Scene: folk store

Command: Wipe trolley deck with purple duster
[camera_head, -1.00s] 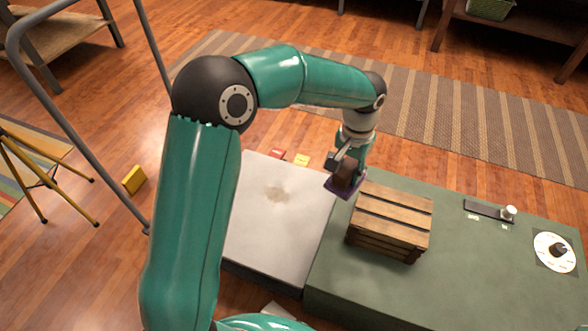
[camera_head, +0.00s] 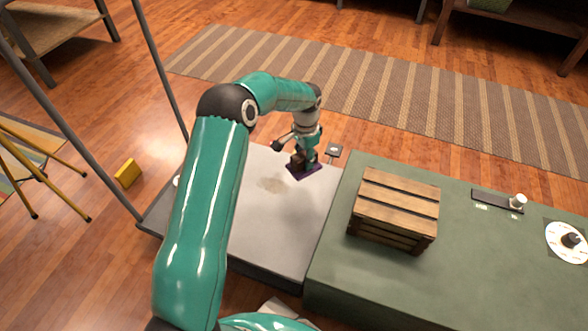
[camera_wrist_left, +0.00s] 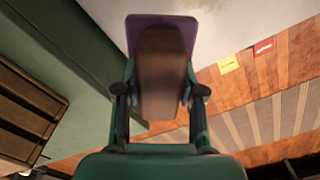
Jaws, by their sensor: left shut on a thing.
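The purple duster (camera_head: 303,171) has a brown wooden handle block and a purple pad. My left gripper (camera_head: 302,158) is shut on the handle; the wrist view shows the handle (camera_wrist_left: 161,75) between both fingers, with the purple pad (camera_wrist_left: 150,24) beyond it. The duster is over the right rear part of the grey trolley deck (camera_head: 268,225). I cannot tell whether the pad touches the deck. A brownish smudge (camera_head: 271,184) lies on the deck to the left of the duster. My right gripper is not in view.
A wooden crate (camera_head: 395,205) stands on the green surface (camera_head: 330,270) right of the deck. The trolley's grey handle tube (camera_head: 160,70) rises at the left. A yellow block (camera_head: 127,173) lies on the floor. Yellow and red tags (camera_wrist_left: 228,64) show near the deck's edge in the wrist view.

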